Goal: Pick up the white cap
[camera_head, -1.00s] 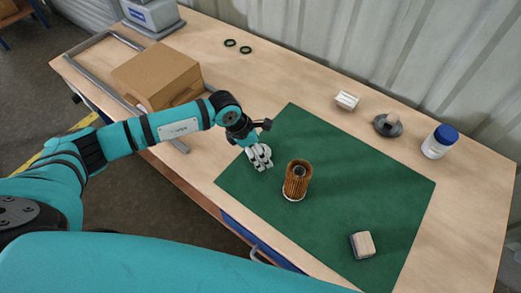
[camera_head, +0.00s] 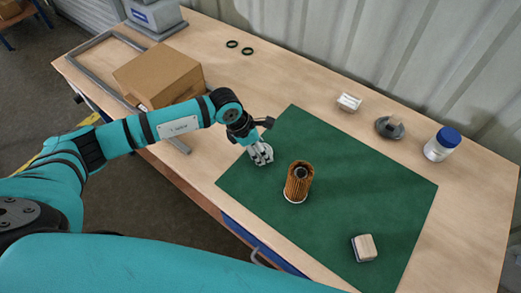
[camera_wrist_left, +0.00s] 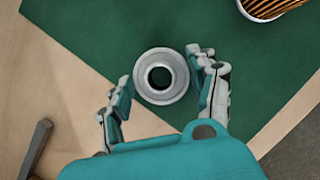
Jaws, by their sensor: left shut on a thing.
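The white cap (camera_wrist_left: 161,98) is a pale ring with a dark round hole in its middle. In the left wrist view it sits between the two fingers of my left gripper (camera_wrist_left: 162,76), which is shut on it from both sides. In the head view my left gripper (camera_head: 261,156) points down at the left part of the green mat (camera_head: 330,165), and its fingers partly hide the cap. I cannot tell whether the cap still touches the mat. My right gripper is in neither view.
An orange pleated filter (camera_head: 298,181) stands on the mat close to the right of my left gripper. A wooden-topped block (camera_head: 364,247) lies near the front. A cardboard box (camera_head: 158,76) is behind my left arm. A blue-lidded jar (camera_head: 441,145) stands at right.

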